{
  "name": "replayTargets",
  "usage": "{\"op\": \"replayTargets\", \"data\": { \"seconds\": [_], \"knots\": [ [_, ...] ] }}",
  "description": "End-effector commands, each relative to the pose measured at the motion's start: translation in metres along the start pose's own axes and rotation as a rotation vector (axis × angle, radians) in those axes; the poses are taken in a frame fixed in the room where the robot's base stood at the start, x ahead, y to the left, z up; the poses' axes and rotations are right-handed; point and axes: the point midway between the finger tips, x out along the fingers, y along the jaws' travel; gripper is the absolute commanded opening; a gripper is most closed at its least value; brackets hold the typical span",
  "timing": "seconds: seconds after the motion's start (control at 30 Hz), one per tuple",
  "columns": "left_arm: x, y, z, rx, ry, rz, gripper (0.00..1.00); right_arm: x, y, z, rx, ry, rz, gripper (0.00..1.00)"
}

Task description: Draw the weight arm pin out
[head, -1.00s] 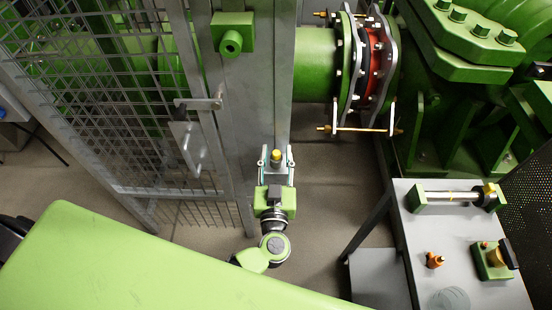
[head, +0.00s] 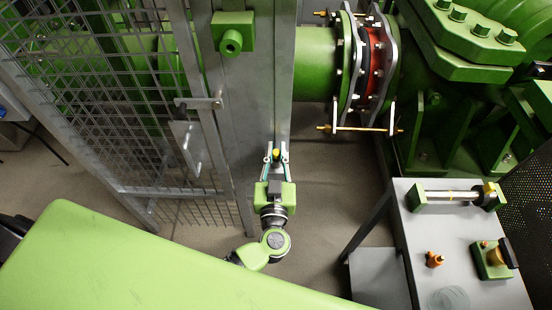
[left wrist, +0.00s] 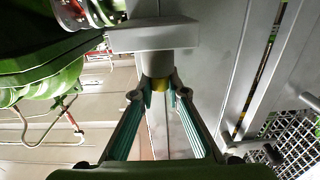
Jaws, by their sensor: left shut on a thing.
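A small yellow-ended pin (head: 276,153), which I take for the weight arm pin, shows at the grey post. My left gripper (head: 276,150) is shut on this yellow end, one teal-padded finger on each side. The left wrist view shows the fingertips (left wrist: 160,90) converging on it. How far the pin goes into the boss is hidden. My right gripper is not in view.
A mesh gate (head: 100,110) with a latch stands left of the post. A green pipe (head: 313,65) with a red-ringed flange joint (head: 372,62) is behind. A grey table (head: 410,235) at right holds a silver rod in green supports, an orange piece and a green block.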

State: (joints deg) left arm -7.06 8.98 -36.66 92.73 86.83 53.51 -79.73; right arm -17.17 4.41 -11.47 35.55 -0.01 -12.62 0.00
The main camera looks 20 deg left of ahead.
Motion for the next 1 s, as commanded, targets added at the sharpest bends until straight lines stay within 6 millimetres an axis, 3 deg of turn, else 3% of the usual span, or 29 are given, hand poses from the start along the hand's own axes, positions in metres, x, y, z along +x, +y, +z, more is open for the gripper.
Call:
{"op": "replayTargets", "data": {
  "seconds": [1.0],
  "knots": [
    [-0.0002,0.0001,-0.0017,-0.001,0.000,0.000,0.00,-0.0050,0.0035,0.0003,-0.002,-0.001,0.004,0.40]
  ]
}}
